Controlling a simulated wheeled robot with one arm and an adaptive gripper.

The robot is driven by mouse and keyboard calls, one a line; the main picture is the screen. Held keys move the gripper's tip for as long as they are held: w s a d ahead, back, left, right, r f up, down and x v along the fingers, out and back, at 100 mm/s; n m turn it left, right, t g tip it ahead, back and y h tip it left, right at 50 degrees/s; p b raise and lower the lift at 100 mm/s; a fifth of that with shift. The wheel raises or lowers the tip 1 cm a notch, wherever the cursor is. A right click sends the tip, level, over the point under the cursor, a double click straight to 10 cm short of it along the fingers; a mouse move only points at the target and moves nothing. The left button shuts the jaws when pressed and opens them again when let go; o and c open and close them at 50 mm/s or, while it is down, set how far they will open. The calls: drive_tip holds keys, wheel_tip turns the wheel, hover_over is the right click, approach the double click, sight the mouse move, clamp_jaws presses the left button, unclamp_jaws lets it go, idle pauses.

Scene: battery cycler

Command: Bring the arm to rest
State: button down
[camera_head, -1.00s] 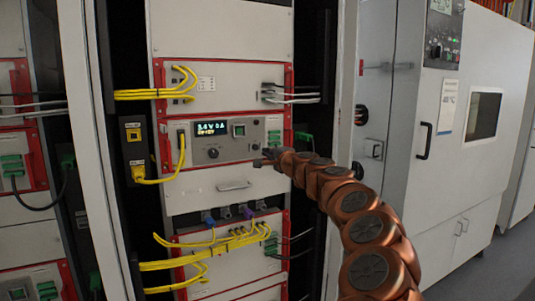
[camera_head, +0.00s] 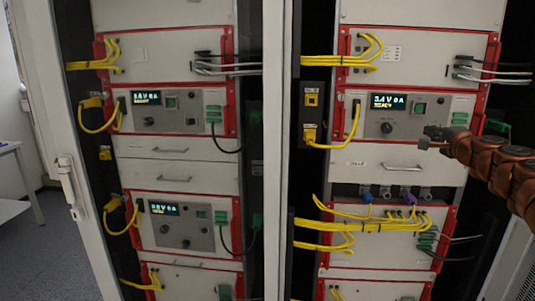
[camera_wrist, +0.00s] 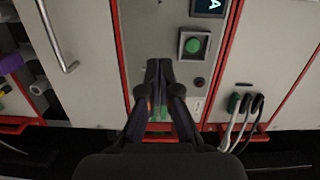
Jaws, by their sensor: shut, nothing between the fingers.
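My copper-brown arm (camera_head: 495,165) reaches in from the right edge in the head view. My gripper (camera_head: 431,138) is at its left end, in front of the right rack, beside the lower right of a cycler unit (camera_head: 429,130) with a lit display. In the wrist view my gripper (camera_wrist: 158,66) is shut and empty, its fingers together. The fingertips are over the grey front panel, next to a green button (camera_wrist: 193,45). I cannot tell whether they touch the panel.
The left rack (camera_head: 180,172) holds more units with yellow cables. Yellow cables (camera_head: 385,222) also cross the right rack below my gripper. Black and white cables (camera_wrist: 242,115) plug in near the fingers. A door with a handle (camera_head: 70,187) stands at left, with open floor beyond.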

drive_tip(key=s+a+n+g+y, duration=0.2)
drive_tip(key=a+n+y, duration=0.25)
drive_tip(key=a, duration=0.85)
drive_tip(key=s+a+n+g+y, duration=0.25)
drive_tip(key=a+n, duration=0.25)
drive_tip(key=a, duration=0.8)
drive_tip(key=s+a+f+n+g+y, duration=0.1)
drive_tip(key=s+a+f+n+g, duration=0.2)
drive_tip(key=s+a+f, duration=0.3)
drive_tip(key=s+a+f+n+g, duration=0.2)
drive_tip(key=s+a+f, duration=0.1)
drive_tip(key=s+a, duration=0.4)
drive_tip(key=s+a+f+n+g+h, duration=0.25)
drive_tip(key=s+f+g, duration=0.25)
drive_tip(key=s+f, duration=0.9)
drive_tip(key=s+d+f+g+h, duration=0.1)
drive_tip(key=s+d+f, duration=0.1)
drive_tip(key=s, duration=0.4)
drive_tip(key=s+d+f+g+h, duration=0.2)
drive_tip(key=s+d+f, duration=0.1)
drive_tip(key=s, duration=0.4)
drive_tip(key=s+d+f+g+h, duration=0.2)
drive_tip(key=s+d+f, duration=0.1)
drive_tip(key=s, duration=0.4)
drive_tip(key=shift+d+n, duration=0.3)
drive_tip(key=shift+n, duration=0.1)
